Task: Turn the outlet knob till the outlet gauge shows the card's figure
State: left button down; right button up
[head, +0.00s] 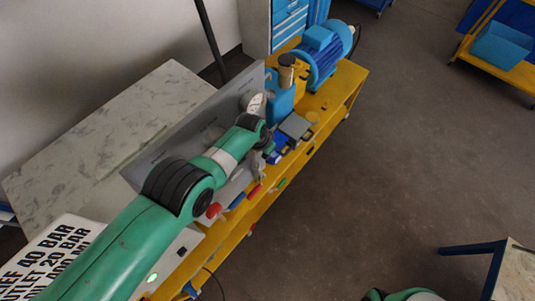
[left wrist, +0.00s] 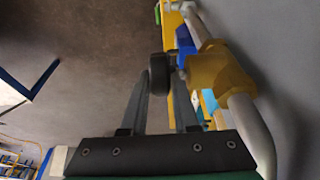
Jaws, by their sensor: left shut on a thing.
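A dark round knob (left wrist: 158,72) shows in the left wrist view between the fingertips of my left gripper (left wrist: 160,86), which is shut on it. I take it for the outlet knob. In the head view my green left arm reaches over the bench, and its wrist hides the knob and most of the gripper. A white round gauge (head: 256,104) stands just behind the wrist; its reading is too small to tell. The white card (head: 48,252) at the lower left reads "OUTLET 20 BAR", with other lines partly covered by my arm.
A blue motor (head: 322,55) sits at the far end of the yellow bench (head: 352,76). A grey panel (head: 190,120) stands behind the fittings. Red and blue handles (head: 236,201) line the front side. A marble-topped table (head: 100,130) is at left.

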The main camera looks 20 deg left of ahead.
pick_arm(q)
jog(key=shift+r, duration=0.1)
jog(key=c, duration=0.9)
grip_release()
jog(key=shift+s, duration=0.1)
jog(key=shift+c, duration=0.2)
